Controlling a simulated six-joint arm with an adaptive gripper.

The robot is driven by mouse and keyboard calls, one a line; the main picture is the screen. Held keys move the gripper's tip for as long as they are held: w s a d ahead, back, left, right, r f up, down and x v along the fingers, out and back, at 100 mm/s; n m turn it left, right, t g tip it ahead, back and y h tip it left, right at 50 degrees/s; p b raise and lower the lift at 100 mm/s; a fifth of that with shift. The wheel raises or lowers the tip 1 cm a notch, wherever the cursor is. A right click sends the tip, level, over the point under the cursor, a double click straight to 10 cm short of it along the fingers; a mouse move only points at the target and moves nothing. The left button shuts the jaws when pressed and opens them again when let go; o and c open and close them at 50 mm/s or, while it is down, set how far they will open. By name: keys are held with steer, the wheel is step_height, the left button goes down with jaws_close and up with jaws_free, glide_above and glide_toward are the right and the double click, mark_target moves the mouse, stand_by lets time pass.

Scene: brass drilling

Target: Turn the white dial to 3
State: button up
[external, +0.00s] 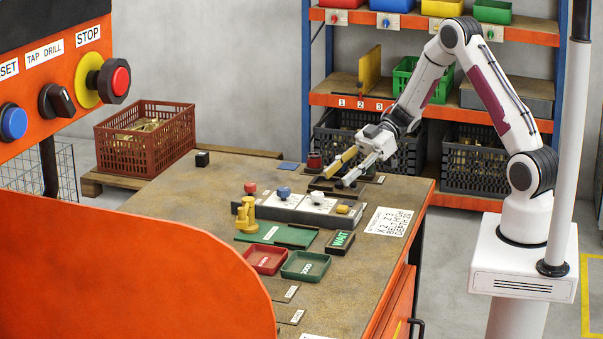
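The white dial (317,198) stands on a light grey panel (300,208) on the brown workbench, between a blue knob (284,192) and a yellow part (343,210). Its pointer and any numbers around it are too small to read. My gripper (338,176) reaches in from the right, just above and behind the white dial in the picture, apart from it. Its two fingers look spread with a gap between them. One finger looks yellowish along its length and the other pale grey. I see nothing held between them.
A red knob (250,188) and a yellow upright piece (246,215) are at the panel's left. A green WAIT display (341,241), red tray (266,259) and green tray (304,265) lie in front. A printed card (388,221) is at the right. The bench's left area is mostly clear.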

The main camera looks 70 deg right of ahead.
mark_target(319, 193)
steer(key=shift+x, duration=3.9)
steer(key=c, duration=1.1)
